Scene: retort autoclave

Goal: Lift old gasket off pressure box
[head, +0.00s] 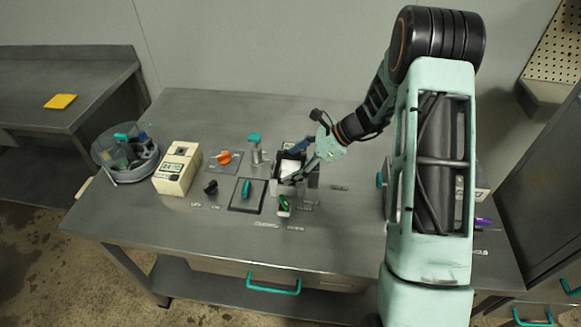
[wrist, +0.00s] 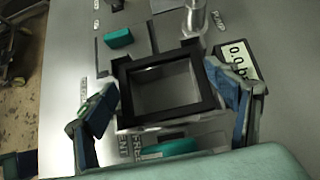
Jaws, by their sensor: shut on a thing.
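The old gasket (wrist: 193,108) is a black square frame on the top rim of the pressure box (wrist: 170,125). Its open middle shows the grey inside of the box. My gripper (wrist: 163,80) has one finger at the gasket's left side and one at its right, shut on it. I cannot tell whether any gap lies between gasket and box rim. In the head view the pressure box (head: 291,188) stands mid-table with a pale inside, and my gripper (head: 306,162) reaches it from the upper right, partly hiding it.
A green-handled part (head: 283,206) sits close in front of the box. A dark tray (head: 235,207) with a teal block (head: 246,188) lies left of it.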

